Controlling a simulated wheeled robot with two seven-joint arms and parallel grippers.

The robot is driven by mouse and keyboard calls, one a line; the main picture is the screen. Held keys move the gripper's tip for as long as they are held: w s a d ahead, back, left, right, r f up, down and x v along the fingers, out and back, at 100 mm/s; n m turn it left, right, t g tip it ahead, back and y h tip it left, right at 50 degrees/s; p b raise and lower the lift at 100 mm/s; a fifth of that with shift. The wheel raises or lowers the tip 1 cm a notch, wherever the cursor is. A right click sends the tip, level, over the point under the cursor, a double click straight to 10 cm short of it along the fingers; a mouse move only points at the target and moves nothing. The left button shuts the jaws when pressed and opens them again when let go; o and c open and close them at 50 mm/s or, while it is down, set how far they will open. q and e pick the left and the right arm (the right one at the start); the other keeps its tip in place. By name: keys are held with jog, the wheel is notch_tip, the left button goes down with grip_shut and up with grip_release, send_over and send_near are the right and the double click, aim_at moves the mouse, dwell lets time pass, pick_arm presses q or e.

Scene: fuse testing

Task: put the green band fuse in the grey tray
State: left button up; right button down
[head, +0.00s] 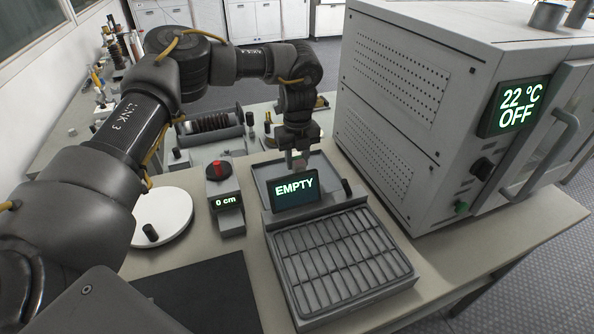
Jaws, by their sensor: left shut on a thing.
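My left gripper (297,161) reaches down from the arm at the left, over the shallow grey tray (262,176) behind the "EMPTY" display. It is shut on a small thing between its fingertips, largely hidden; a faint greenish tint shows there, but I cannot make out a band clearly. Whether this thing touches the tray, I cannot tell. The display (296,189) hides the tray's front part. My right gripper is not in view.
A slatted grey rack (343,258) lies in front of the display. A large oven (400,110) reading "22 °C OFF" stands close at the right. A "0 cm" device (228,203), a white disc (172,212) and a dark mat (200,290) are at the left.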

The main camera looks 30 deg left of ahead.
aim_at(298, 171)
pick_arm(q)
jog(key=shift+d+f, duration=0.1)
jog(key=shift+f, duration=0.35)
notch_tip(298, 171, down, 3)
jog(key=shift+f+p, duration=0.1)
jog(key=shift+p, duration=0.2)
jog(key=shift+f, duration=0.1)
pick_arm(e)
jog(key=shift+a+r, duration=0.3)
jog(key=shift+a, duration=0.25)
pick_arm(q)
jog(key=shift+f, duration=0.2)
jog(key=o, duration=1.1)
jog(key=shift+o, duration=0.2)
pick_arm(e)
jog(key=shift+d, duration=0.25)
